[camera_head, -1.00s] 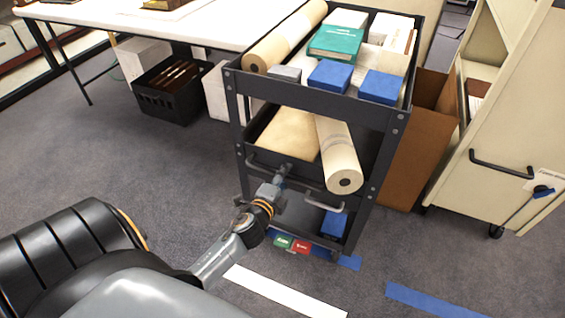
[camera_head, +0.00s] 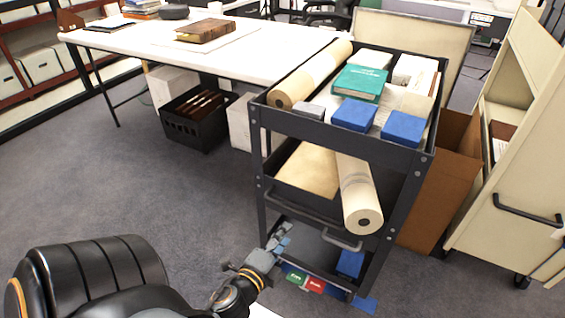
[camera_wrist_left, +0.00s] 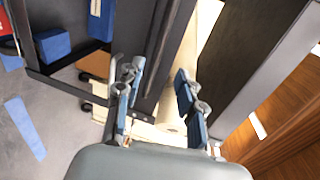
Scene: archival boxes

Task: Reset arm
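Part of the cart and a cream roll (camera_wrist_left: 172,115) show beyond the fingers. Whether the gripper touches the cart cannot be told. My right gripper is in neither view.
The cart carries a long roll (camera_head: 360,195), blue boxes (camera_head: 403,128) and a green box (camera_head: 360,83). A brown carton (camera_head: 440,185) and a cream book truck (camera_head: 515,190) stand at its right. A white table (camera_head: 270,60) and black crate (camera_head: 195,125) are behind left. Left floor is clear.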

